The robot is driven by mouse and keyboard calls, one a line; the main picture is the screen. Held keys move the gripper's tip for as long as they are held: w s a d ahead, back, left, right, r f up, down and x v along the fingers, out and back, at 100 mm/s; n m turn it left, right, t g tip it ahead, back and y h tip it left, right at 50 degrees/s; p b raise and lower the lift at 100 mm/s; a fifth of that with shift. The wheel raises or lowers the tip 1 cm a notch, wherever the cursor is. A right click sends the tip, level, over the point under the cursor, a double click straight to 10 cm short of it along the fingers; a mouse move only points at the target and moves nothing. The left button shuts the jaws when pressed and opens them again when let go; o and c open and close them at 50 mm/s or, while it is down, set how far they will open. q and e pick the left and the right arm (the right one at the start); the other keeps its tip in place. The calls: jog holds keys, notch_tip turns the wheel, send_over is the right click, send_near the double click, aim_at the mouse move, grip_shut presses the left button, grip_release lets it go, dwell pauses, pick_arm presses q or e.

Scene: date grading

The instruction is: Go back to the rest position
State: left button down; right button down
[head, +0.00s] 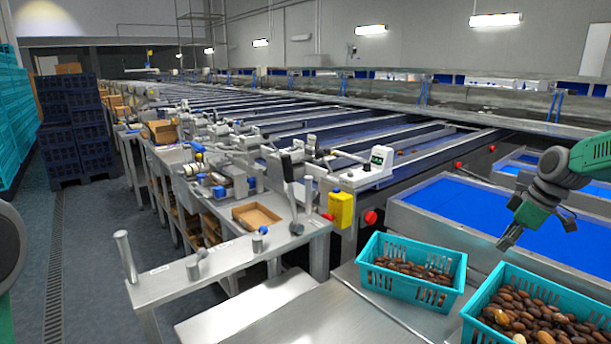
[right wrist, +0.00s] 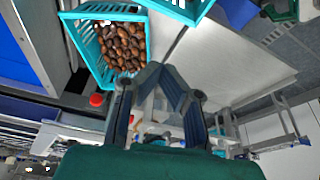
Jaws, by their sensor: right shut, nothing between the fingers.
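My right gripper (head: 506,241) hangs at the right of the head view, with its fingers pointing down. In the right wrist view its two dark fingers (right wrist: 160,70) meet at the tips, with nothing between them. It is above the area behind the teal baskets and apart from them in the head view. The smaller-looking teal basket (head: 398,287) holds brown dates (head: 415,268). The nearer teal basket (head: 477,329) holds more dates, some paler, and is cut off by the frame. My left gripper is out of view; only a rounded arm part shows at the left edge.
A steel table (head: 345,308) lies in front of the baskets. A blue belt (head: 450,215) runs behind them. Long grading lanes with levers and a yellow box (head: 341,209) fill the middle. Dark stacked crates (head: 75,135) stand at the far left, beside open floor.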

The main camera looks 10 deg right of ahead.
jog(key=s+a+f+m+g+b, duration=0.1)
jog(key=s+a+f+m+b, duration=0.3)
jog(key=a+f, duration=0.8)
jog(key=s+a+f+n+b, duration=0.1)
jog(key=s+a+f, duration=0.4)
jog(key=a+f, duration=0.7)
jog(key=s+a+f+m+b, duration=0.1)
jog(key=s+f, duration=0.3)
jog(key=s, duration=0.4)
jog(key=s+a+f+m+g+h+b, duration=0.1)
jog(key=s+a+f+b, duration=0.1)
jog(key=s, duration=0.6)
jog(key=s+a+f+m+h+b, duration=0.1)
jog(key=s+a+f+m, duration=0.1)
jog(key=s+f, duration=0.5)
jog(key=shift+s+a+b, duration=0.4)
jog(key=shift+s+a, duration=0.1)
jog(key=shift+s, duration=0.4)
